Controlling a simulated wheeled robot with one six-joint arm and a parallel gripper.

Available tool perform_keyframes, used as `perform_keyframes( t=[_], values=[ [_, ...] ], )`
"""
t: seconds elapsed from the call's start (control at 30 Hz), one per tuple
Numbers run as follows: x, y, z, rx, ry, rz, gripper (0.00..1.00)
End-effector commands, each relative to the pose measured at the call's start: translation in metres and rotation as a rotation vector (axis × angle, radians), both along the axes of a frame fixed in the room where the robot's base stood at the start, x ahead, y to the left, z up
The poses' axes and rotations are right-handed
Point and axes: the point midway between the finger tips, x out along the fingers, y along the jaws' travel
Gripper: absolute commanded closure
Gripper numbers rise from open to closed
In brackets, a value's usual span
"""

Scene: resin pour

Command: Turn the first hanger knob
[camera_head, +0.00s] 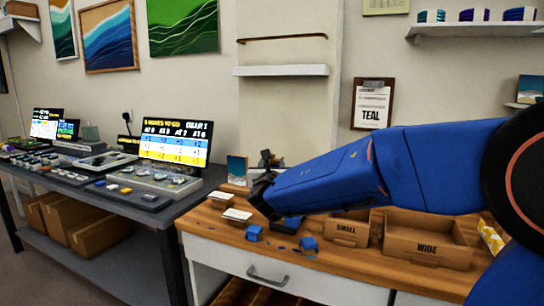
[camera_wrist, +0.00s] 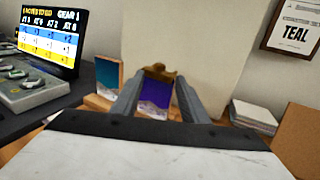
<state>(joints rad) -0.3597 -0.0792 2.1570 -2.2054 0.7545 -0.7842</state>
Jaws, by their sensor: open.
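I cannot make out for certain which part is the first hanger knob. In the wrist view a purple and white panel (camera_wrist: 156,98) stands upright, with a brass-coloured piece (camera_wrist: 159,73) along its top. My gripper (camera_wrist: 158,84) is open, its two grey fingers to either side of this panel in the picture. I cannot tell how far beyond the fingertips it is, and no contact shows. In the head view my gripper (camera_head: 264,168) is over the back left of the wooden bench (camera_head: 400,275). There my own wrist and fingers hide the panel.
A blue picture card (camera_head: 237,170) stands left of my gripper. Open wooden bins marked SMALL (camera_head: 346,230) and WIDE (camera_head: 427,248) are on the right. A lit screen (camera_head: 176,137) stands on the dark left table.

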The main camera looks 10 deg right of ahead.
Motion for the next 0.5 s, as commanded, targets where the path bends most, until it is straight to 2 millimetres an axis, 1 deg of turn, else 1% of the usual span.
perform_keyframes(
  t=[0.03, 0.1, 0.5],
  values=[
    [0.010, -0.003, -0.001, 0.000, 0.002, -0.002, 0.60],
    [0.022, -0.006, -0.001, -0.001, 0.001, -0.003, 0.60],
    [0.088, -0.021, -0.001, 0.001, 0.001, -0.001, 0.60]
  ],
)
